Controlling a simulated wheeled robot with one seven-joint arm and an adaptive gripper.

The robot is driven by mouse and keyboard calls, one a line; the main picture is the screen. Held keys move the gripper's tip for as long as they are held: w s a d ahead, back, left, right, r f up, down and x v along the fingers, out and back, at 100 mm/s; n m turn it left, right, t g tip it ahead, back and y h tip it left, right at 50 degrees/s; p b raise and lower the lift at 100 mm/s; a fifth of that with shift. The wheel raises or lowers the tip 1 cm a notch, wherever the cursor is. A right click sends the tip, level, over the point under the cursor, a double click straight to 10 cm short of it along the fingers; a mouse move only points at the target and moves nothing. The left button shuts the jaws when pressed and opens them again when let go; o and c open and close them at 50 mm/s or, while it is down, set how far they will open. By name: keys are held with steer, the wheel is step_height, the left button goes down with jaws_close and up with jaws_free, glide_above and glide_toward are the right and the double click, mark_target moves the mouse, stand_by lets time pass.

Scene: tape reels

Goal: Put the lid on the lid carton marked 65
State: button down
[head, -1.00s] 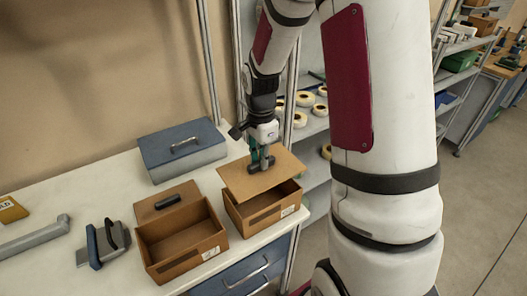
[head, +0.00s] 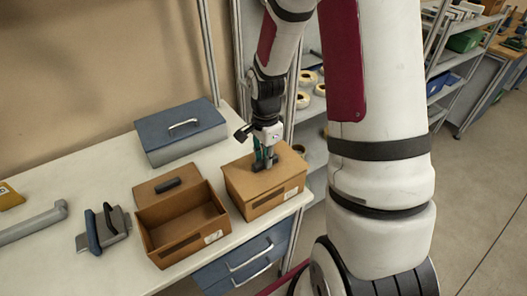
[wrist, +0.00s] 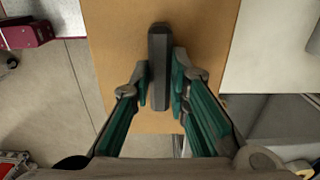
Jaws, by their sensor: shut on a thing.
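My gripper (head: 264,164) is shut on the dark handle of a brown cardboard lid (head: 240,174). The lid lies over the top of the right-hand carton (head: 275,200) and looks level, with its edges near the carton's rim. A white label shows on that carton's front, too small to read. In the wrist view the green-padded fingers (wrist: 160,88) stand on both sides of the dark handle (wrist: 158,60) above the lid (wrist: 205,40). The inside of the carton is hidden by the lid.
An open brown carton (head: 160,235) stands to the left, with another lid (head: 165,186) behind it. A blue-grey box (head: 182,140) with a handle is at the back. A tape dispenser (head: 103,228) lies further left. Shelves with tape reels (head: 307,78) are behind right.

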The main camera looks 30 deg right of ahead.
steer(key=shift+f, duration=0.35)
steer(key=c, duration=1.5)
jaws_free()
steer(key=shift+o, duration=0.2)
step_height(320, 180, up, 12)
